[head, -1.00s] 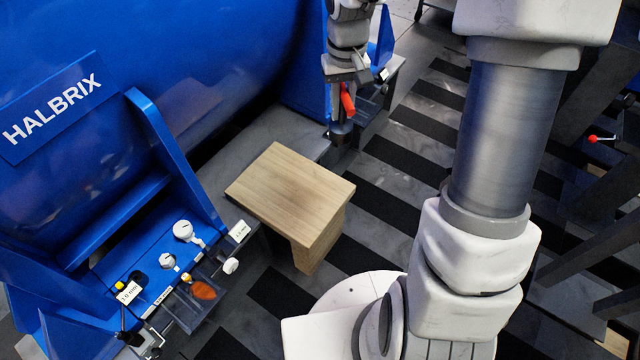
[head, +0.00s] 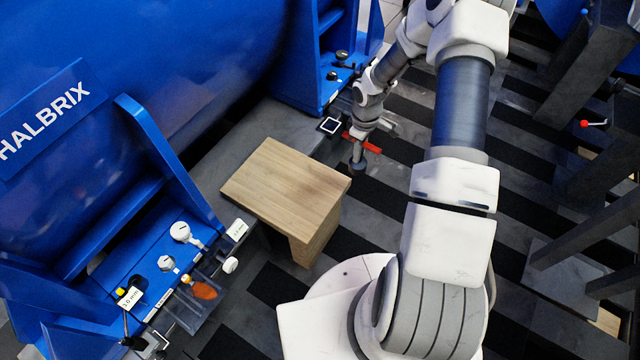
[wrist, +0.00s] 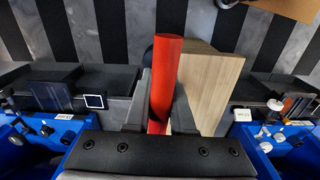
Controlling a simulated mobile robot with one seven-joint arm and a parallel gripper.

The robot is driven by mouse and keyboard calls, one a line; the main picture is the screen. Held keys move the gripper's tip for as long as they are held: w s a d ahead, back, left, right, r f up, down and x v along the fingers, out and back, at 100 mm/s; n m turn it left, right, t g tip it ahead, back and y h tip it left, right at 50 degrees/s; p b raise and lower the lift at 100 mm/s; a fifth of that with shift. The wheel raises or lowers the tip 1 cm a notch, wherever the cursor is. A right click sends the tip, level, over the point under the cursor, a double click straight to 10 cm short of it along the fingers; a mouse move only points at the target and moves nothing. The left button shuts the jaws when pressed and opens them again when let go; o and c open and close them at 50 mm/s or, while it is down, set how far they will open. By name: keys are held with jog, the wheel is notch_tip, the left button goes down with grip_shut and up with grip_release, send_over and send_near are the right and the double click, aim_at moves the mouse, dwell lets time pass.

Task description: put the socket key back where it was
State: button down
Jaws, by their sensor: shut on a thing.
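The socket key has a red handle (head: 364,144) and a grey lower end (head: 358,161). My gripper (head: 360,131) is shut on it and holds it in the air, right of the wooden block, in the head view. The red bar of the key (wrist: 168,72) stands between my two fingers (wrist: 158,105) in the wrist view. The lower end is largely hidden there. A dark square with a white outline (head: 330,125) is on the grey ledge, left of the gripper; it also shows in the wrist view (wrist: 94,101).
The wooden block (head: 287,190) stands near the grey plinth (head: 240,143) of the blue tank (head: 190,60). A blue bracket (head: 180,235) at left carries white knobs, labels and a clear tray with an orange item (head: 204,291). Striped floor (head: 400,190) lies open right of the block.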

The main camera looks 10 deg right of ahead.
jog(key=shift+s+d+f, duration=0.1)
jog(key=shift+f, duration=0.35)
jog(key=shift+a+f, duration=0.2)
jog(key=shift+f, duration=0.15)
jog(key=shift+w+a+f+b, duration=0.8)
jog(key=shift+a+f+b, duration=0.05)
jog(key=shift+a+f, duration=0.9)
jog(key=shift+w+a+f+b, duration=0.75)
jog(key=shift+a+f+b, duration=0.05)
jog(key=shift+a+f, duration=0.95)
jog(key=shift+w+a+f+b, duration=0.85)
jog(key=shift+a+f, duration=0.8)
jog(key=shift+f, duration=0.2)
jog(key=shift+f, duration=0.2)
jog(key=c, duration=0.8)
grip_release()
jog(key=shift+s, duration=0.1)
jog(key=shift+o, duration=0.2)
jog(key=shift+r, duration=0.15)
